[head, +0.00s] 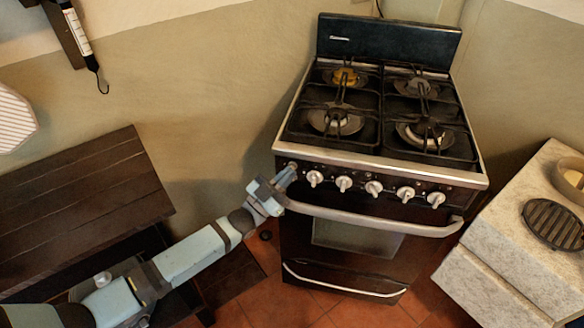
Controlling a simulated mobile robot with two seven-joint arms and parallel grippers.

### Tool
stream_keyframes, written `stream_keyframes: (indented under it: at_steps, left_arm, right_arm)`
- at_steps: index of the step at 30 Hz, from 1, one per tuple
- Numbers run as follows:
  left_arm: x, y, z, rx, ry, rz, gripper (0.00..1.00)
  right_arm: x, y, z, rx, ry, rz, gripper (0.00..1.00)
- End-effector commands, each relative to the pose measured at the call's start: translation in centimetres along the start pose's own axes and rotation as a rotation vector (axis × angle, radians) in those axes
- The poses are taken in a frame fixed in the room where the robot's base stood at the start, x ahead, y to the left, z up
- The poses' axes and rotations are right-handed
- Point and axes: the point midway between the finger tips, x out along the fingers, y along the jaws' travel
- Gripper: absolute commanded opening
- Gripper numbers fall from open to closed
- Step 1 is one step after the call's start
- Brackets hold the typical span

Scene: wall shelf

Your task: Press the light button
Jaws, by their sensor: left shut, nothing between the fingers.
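The stove (360,164) stands in the middle of the head view, with a row of several white knobs (374,188) along its dark front panel. The light button is small; a round spot at the panel's left end, by my fingertips, may be it, but I cannot tell for sure. My left gripper (287,176) is shut and empty. Its fingertips are at the left end of the panel, left of the leftmost knob (315,178). I cannot tell whether they touch the panel. My right gripper is not in view.
A dark wooden table (80,200) stands at the left. A light stone counter (510,225) at the right bears a round dark grate (555,224) and a bowl (571,178). The oven handle (375,221) juts out below the knobs. A tool (82,40) hangs on the wall at top left.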

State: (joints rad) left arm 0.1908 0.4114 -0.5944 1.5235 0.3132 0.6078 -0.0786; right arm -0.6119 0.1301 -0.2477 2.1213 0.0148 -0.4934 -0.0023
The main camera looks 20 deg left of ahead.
Motion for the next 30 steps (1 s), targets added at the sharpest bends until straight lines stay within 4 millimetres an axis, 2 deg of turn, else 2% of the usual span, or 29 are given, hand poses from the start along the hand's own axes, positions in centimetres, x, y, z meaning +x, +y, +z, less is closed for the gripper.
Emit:
stream_keyframes:
  at_steps: [10,24,30]
  left_arm:
    - [-0.3,0.3,-0.4,-0.002,-0.001,0.0,0.0]
    - [-3.5,2.6,-2.7,-0.001,-0.002,0.0,0.0]
    - [-4.2,3.1,-3.1,-0.001,0.0,0.0,0.0]
  right_arm:
    - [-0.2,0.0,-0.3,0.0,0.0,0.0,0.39]
    - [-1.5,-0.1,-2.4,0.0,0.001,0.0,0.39]
    - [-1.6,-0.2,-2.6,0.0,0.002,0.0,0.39]
